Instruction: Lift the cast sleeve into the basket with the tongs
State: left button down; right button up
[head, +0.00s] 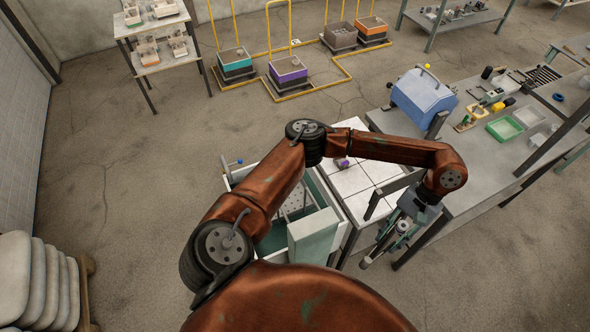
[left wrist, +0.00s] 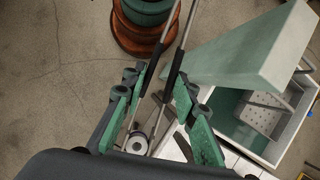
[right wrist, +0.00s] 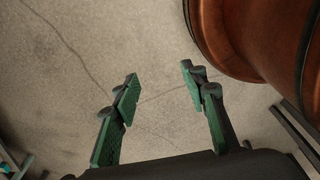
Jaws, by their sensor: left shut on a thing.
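My left gripper (head: 392,240) is shut on the tongs, right of the tiled bench. In the left wrist view the tongs (left wrist: 172,68) are two thin metal arms with black grips, running between the fingers of the left gripper (left wrist: 157,90). A pale ring with a dark centre, perhaps the cast sleeve (left wrist: 137,144), shows between the lower tong arms; I cannot tell if they touch it. The perforated metal basket (left wrist: 262,118) sits inside the white-walled tank (left wrist: 292,40). My right gripper (right wrist: 160,82) is open and empty over bare floor.
A pale green block or panel (head: 313,236) stands at the tank's near right edge. A white tiled bench (head: 352,185) adjoins the tank, with a small purple item (head: 342,163) on it. A grey workbench (head: 462,185) with a blue box (head: 422,97) stands at right.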

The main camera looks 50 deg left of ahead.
pick_arm(q)
notch_tip(320, 180, down, 8)
jog(key=b, duration=0.6)
pick_arm(e)
notch_tip(320, 180, down, 8)
jog(key=shift+s+r, duration=0.2)
jog(key=shift+s, duration=0.25)
pick_arm(q)
jog(key=shift+r, duration=0.1)
pick_arm(e)
jog(key=shift+r, duration=0.1)
jog(key=shift+c, duration=0.4)
